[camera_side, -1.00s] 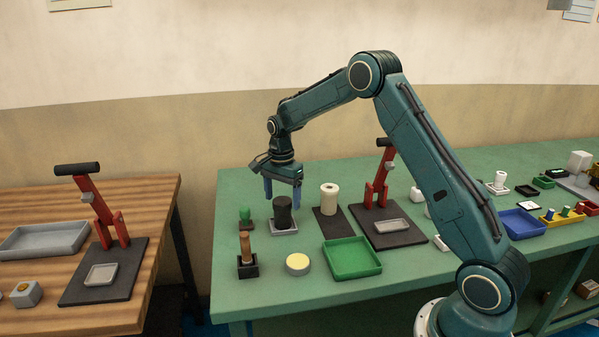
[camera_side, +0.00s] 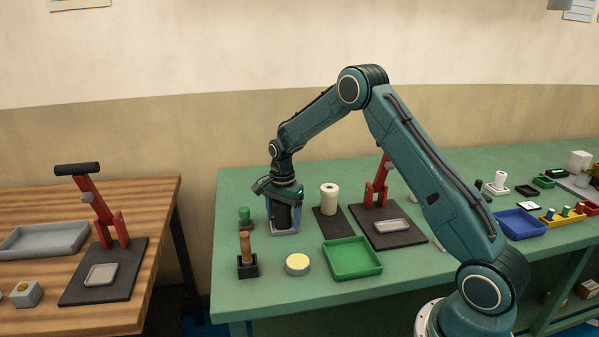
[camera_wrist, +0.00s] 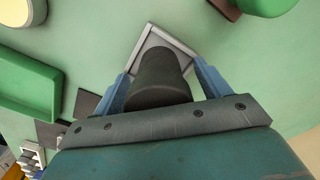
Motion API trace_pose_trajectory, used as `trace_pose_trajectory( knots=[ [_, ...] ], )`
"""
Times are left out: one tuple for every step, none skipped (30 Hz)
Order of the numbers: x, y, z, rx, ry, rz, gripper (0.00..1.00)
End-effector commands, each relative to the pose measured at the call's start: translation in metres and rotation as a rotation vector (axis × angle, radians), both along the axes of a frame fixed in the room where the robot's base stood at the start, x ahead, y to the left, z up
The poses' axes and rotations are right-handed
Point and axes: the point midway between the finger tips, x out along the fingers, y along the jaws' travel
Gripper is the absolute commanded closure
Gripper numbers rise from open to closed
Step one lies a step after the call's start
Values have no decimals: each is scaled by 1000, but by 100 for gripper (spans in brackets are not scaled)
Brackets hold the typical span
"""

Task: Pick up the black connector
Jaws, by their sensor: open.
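The black connector (camera_side: 283,216) is a dark upright cylinder standing in a shallow grey square tray (camera_side: 285,231) on the green table. My gripper (camera_side: 284,222) is lowered over it, with one blue finger on each side. In the wrist view the black connector (camera_wrist: 160,76) lies between the two open blue fingers of my gripper (camera_wrist: 160,90), and the grey tray (camera_wrist: 148,38) shows around its base. A gap shows between the fingers and the connector at the tray end. The connector's top is partly hidden by the gripper body.
A white roll (camera_side: 329,197) stands on a dark mat to the right. A green knob (camera_side: 245,215) and a brown-handled tool in a black holder (camera_side: 247,265) stand to the left. A yellow-topped disc (camera_side: 298,263) and a green tray (camera_side: 352,258) lie in front. A red lever press (camera_side: 377,185) stands farther right.

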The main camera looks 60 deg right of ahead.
Motion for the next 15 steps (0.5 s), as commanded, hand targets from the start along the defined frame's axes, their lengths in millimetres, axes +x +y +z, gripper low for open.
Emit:
trace_pose_trajectory(
  knots=[
    [0,0,-1,0,0,0,24],
    [0,0,-1,0,0,0,24],
    [0,0,-1,0,0,0,24],
    [0,0,-1,0,0,0,24],
    [0,0,-1,0,0,0,24],
    [0,0,-1,0,0,0,24],
    [0,0,0,0,0,0,24],
    [0,0,0,0,0,0,24],
    [0,0,0,0,0,0,24],
    [0,0,0,0,0,0,24],
    [0,0,0,0,0,0,24],
    [0,0,0,0,0,0,24],
    [0,0,0,0,0,0,24],
    [0,0,0,0,0,0,24],
    [0,0,0,0,0,0,30]
  ],
)
